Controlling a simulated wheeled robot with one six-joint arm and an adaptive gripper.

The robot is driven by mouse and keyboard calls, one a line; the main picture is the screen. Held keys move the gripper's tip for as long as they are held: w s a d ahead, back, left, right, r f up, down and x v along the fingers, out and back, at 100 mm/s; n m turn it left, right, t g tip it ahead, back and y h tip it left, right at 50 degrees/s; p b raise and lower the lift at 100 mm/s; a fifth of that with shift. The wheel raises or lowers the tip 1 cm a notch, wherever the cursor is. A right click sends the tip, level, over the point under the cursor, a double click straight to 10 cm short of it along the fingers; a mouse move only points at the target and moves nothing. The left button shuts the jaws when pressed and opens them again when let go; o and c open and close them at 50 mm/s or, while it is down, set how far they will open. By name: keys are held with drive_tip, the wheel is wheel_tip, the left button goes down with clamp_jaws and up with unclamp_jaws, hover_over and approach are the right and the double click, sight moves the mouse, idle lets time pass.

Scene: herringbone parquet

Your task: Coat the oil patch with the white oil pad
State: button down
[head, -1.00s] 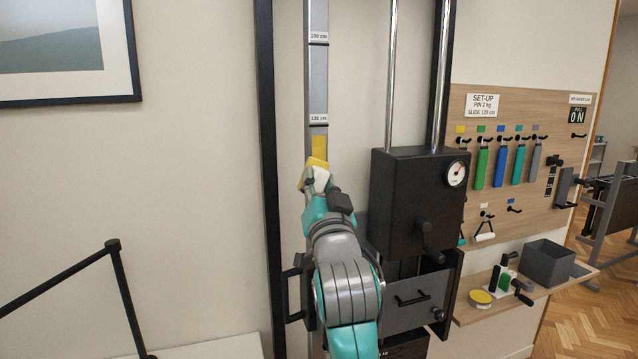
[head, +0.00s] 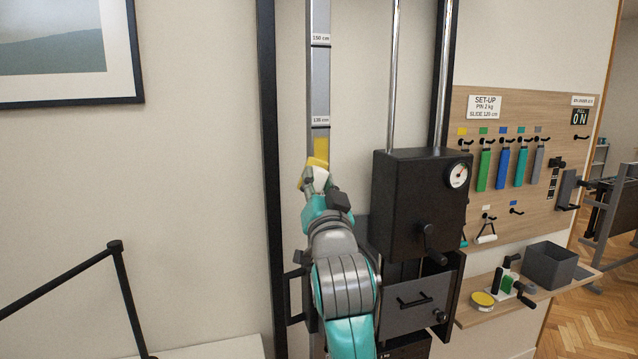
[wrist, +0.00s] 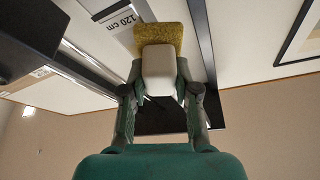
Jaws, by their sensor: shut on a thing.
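The oil patch (head: 321,143) is a yellow strip on the grey upright rail, below the upper height labels. My gripper (wrist: 160,92) is shut on the oil pad (wrist: 158,63), a white block with a rough yellow face at its far end. In the head view the pad (head: 308,176) is at the lower end of the visible yellow strip, in front of the rail. The pad and gripper hide what lies behind them. I cannot tell whether the pad's face touches the rail.
A pegboard (head: 540,140) holds several coloured bars. A shelf (head: 480,314) carries a yellow-topped tin (head: 484,299) and a grey bin (head: 551,266).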

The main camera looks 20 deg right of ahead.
drive_tip(key=shift+w, duration=0.15)
drive_tip(key=shift+d, duration=1.95)
drive_tip(key=shift+w+a, duration=0.1)
drive_tip(key=shift+a, duration=1.9)
drive_tip(key=shift+s, duration=3)
